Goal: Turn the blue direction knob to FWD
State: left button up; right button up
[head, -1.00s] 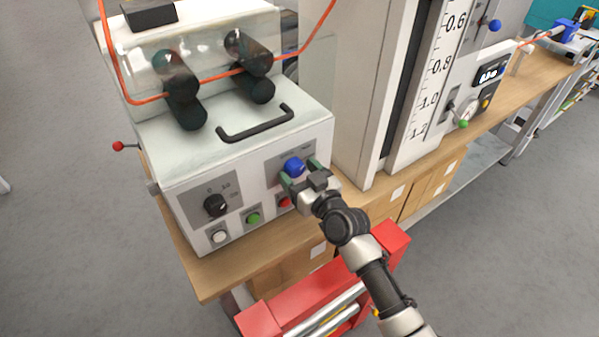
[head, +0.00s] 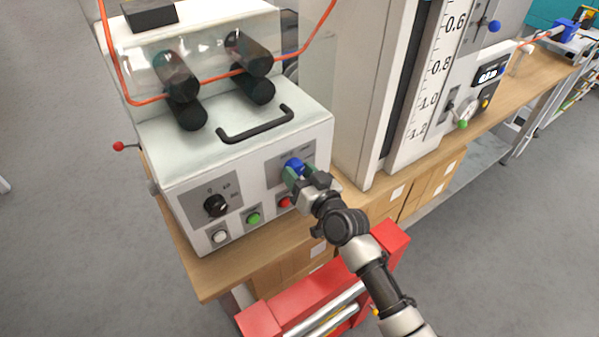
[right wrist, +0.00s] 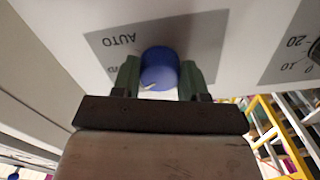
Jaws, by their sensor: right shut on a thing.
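The blue direction knob (head: 293,165) sits on a grey label plate on the front of the white machine. In the right wrist view the knob (right wrist: 159,68) shows a pale pointer mark low on its left side. The word AUTO reads upside down on the plate there, and other lettering is partly hidden by a finger. My right gripper (head: 296,173) has its green fingers shut on the knob from both sides; the fingers also show in the right wrist view (right wrist: 158,78). My left gripper is in neither view.
A black dial (head: 216,205) and white, green (head: 253,217) and red (head: 285,201) buttons share the machine's front. A black handle (head: 256,124) is on top. A tall scale column (head: 428,85) stands to the right. A red frame (head: 262,319) is below the bench.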

jog(key=m, duration=0.5)
jog(key=shift+m+p, duration=0.3)
jog(key=shift+m, duration=0.1)
dwell(0.3)
jog(key=o, duration=0.9)
jog(key=b+v, duration=0.1)
jog(key=v, duration=0.9)
jog(key=shift+s+d+b, duration=0.2)
jog(key=shift+s+b, duration=0.1)
jog(key=shift+s, duration=0.1)
